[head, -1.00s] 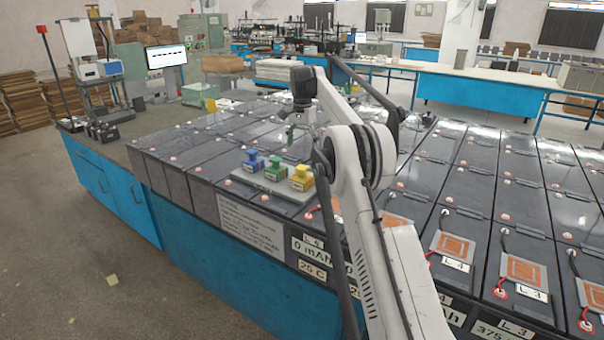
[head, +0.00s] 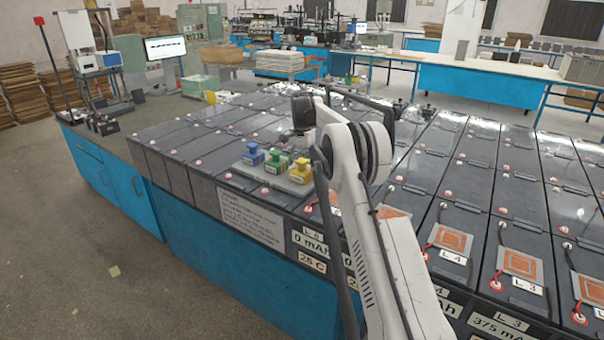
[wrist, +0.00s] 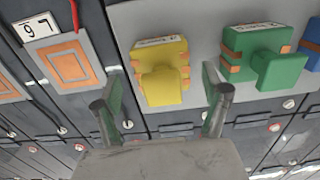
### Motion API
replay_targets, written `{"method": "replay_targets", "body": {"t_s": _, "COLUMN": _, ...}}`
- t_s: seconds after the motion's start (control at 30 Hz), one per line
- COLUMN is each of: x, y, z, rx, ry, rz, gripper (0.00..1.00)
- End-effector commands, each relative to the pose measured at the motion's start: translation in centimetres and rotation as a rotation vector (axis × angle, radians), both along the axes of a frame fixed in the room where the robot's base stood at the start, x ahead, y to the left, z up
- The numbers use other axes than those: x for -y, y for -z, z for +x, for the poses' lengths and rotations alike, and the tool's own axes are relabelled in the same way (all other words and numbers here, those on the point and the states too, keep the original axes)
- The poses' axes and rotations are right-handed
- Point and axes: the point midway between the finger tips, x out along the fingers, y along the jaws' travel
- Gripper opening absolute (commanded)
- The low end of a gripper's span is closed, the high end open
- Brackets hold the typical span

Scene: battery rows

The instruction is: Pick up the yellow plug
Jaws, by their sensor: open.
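The yellow plug (head: 299,172) stands at the right end of a row of three plugs on a grey plate (head: 244,170) on top of the batteries. In the wrist view the yellow plug (wrist: 162,72) shows ahead of my gripper (wrist: 160,100), between the lines of its two fingers. My gripper is open and empty. A gap to the plug seems to remain, but the exact distance cannot be told. In the head view my arm hides the gripper's fingers.
The green plug (wrist: 264,55) stands close beside the yellow one, just beyond one finger. The blue plug (head: 253,155) is past it. Rows of dark batteries (head: 460,190) with red cables and orange pads surround the plate. A monitor (head: 165,47) stands at the back left.

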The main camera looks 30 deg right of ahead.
Motion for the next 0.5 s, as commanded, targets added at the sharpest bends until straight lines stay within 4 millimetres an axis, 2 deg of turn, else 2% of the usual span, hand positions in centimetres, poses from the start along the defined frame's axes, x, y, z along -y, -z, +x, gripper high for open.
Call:
{"method": "replay_targets", "body": {"t_s": 0.23, "x": -0.2, "y": 3.0, "z": 0.2, "rx": 0.000, "ry": 0.000, "rz": 0.000, "gripper": 0.78}}
{"method": "replay_targets", "body": {"t_s": 0.5, "x": -0.2, "y": 3.6, "z": 0.2, "rx": 0.000, "ry": 0.000, "rz": 0.000, "gripper": 0.78}}
